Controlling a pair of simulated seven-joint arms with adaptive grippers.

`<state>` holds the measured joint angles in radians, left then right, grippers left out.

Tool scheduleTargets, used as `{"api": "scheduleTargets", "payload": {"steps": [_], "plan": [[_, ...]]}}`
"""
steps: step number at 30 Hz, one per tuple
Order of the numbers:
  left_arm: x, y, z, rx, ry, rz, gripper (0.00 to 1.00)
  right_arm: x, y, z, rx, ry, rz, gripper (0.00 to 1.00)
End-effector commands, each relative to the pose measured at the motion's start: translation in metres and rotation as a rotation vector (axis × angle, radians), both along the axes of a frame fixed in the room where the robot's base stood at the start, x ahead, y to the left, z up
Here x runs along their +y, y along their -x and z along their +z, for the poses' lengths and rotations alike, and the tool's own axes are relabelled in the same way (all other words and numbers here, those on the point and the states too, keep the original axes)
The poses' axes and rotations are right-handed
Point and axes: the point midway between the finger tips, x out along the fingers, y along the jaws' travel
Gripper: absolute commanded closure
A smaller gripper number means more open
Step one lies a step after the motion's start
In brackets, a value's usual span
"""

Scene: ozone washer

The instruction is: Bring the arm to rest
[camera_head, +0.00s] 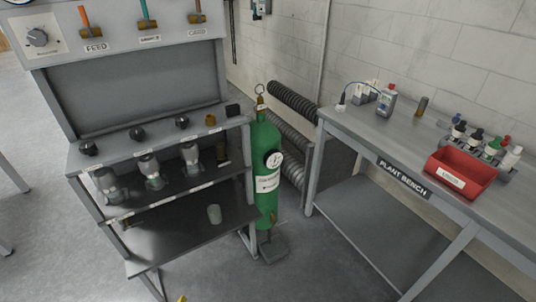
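Neither of my grippers shows in the head view, and no arm link can be made out. A small yellow piece (182,298) just shows at the bottom edge, too cut off to identify.
A grey washer rack (140,90) with knobs and shelves stands at left. A green gas cylinder (266,170) stands beside it. The plant bench (400,135) at right holds a red bin (461,176), several bottles (492,146) and a small meter (387,98). Floor between is partly clear.

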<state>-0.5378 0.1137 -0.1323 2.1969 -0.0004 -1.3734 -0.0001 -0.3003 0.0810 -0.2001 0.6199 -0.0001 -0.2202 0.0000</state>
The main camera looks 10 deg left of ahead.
Motion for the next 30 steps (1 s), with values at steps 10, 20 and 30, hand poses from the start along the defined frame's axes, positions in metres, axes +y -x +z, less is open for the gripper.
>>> {"api": "scheduleTargets", "payload": {"steps": [10,20,30], "plan": [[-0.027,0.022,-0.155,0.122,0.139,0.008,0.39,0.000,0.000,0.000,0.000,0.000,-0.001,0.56],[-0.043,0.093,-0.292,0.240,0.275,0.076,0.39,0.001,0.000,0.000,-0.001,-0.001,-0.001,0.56],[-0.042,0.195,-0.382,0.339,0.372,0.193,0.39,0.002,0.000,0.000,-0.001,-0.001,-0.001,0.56]]}}
